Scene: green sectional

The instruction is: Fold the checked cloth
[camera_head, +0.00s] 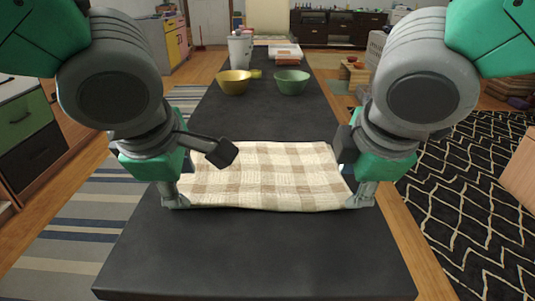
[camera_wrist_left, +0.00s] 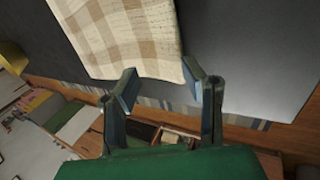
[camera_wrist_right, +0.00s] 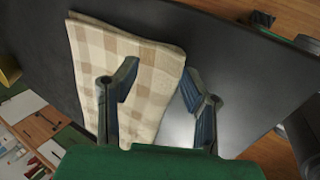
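The checked cloth (camera_head: 265,178), cream and tan, lies spread on the dark table top, its near edge a little wavy. It also shows in the left wrist view (camera_wrist_left: 130,35) and the right wrist view (camera_wrist_right: 125,65). My left gripper (camera_head: 174,200) is at the cloth's near left corner. My right gripper (camera_head: 360,200) is at the near right corner. In the right wrist view its fingers (camera_wrist_right: 153,88) stand apart on either side of the cloth's end. My forearms hide parts of the cloth's sides.
The long dark table (camera_head: 260,260) is bare in front of the cloth. Beyond the cloth stand a yellow bowl (camera_head: 234,82), a green bowl (camera_head: 292,82) and a pale grey container (camera_head: 239,50). The table's side edges are close to both grippers.

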